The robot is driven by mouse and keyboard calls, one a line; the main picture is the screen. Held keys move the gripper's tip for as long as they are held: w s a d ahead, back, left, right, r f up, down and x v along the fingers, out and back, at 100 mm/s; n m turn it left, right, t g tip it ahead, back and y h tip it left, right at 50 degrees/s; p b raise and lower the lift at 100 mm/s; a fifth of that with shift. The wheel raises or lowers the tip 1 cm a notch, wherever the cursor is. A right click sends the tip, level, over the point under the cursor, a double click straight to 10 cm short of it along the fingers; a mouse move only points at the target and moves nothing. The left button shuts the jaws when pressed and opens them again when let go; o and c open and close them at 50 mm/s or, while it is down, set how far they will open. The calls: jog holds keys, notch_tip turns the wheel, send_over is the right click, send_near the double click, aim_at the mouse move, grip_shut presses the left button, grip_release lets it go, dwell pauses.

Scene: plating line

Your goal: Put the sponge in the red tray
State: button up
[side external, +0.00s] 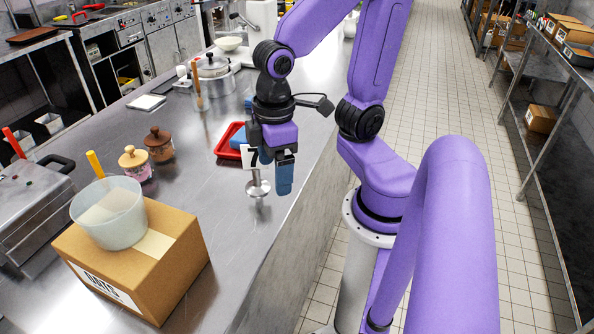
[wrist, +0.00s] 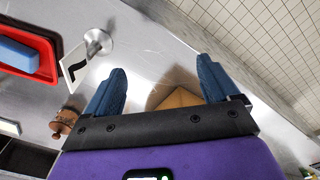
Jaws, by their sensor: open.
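The red tray (side external: 222,151) lies on the steel counter behind and left of my gripper (side external: 284,188). In the wrist view the red tray (wrist: 50,30) is at the top left, cut off by the edge. The blue sponge (wrist: 16,55) lies inside it, within the rim. In the side view the sponge (side external: 238,141) shows as a blue patch in the tray, partly hidden by my gripper. My gripper (wrist: 160,68) is open and empty, its two blue fingers spread above the counter, apart from the tray and sponge.
A number stand with a "7" card (side external: 251,158) stands close to my gripper. A cardboard box (side external: 177,262) bearing a clear tub (side external: 108,213) is at the front left. Two lidded jars (side external: 134,163) and a pot (side external: 214,76) stand further left and back. The counter's right edge is near.

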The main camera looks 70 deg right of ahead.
jog(key=s+n, duration=0.3)
jog(key=s, duration=0.1)
jog(key=shift+s+f+n, duration=0.15)
jog(key=shift+s+n, duration=0.1)
jog(key=shift+n, duration=0.15)
dwell(0.9)
